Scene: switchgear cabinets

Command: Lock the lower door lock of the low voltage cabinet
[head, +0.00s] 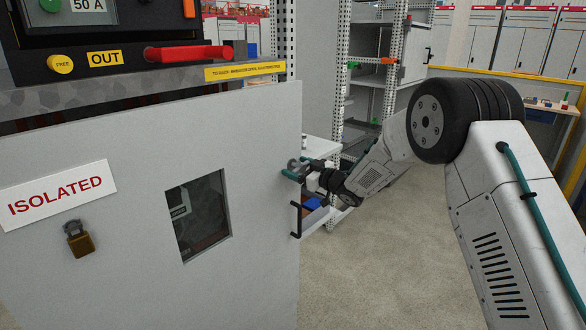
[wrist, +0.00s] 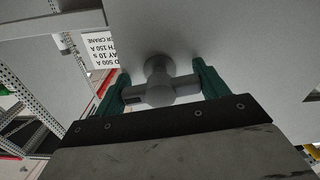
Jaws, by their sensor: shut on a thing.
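The grey cabinet door (head: 130,150) fills the left of the head view and its underside-facing plane shows in the wrist view (wrist: 225,35). A grey lock with a round stem and a T-shaped crossbar (wrist: 160,88) stands out from the door face. My gripper (head: 291,173) is at the door's right edge. In the wrist view its two green fingers (wrist: 162,92) are at the two ends of the crossbar, shut on it. The crossbar lies across the gap between the fingers. In the head view the lock is small and partly hidden by my gripper.
A black bent door handle (head: 297,221) is just below my gripper. The door bears an ISOLATED sign (head: 57,195), a padlock (head: 79,239) and a window (head: 199,214). A red handle (head: 188,53) projects above.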

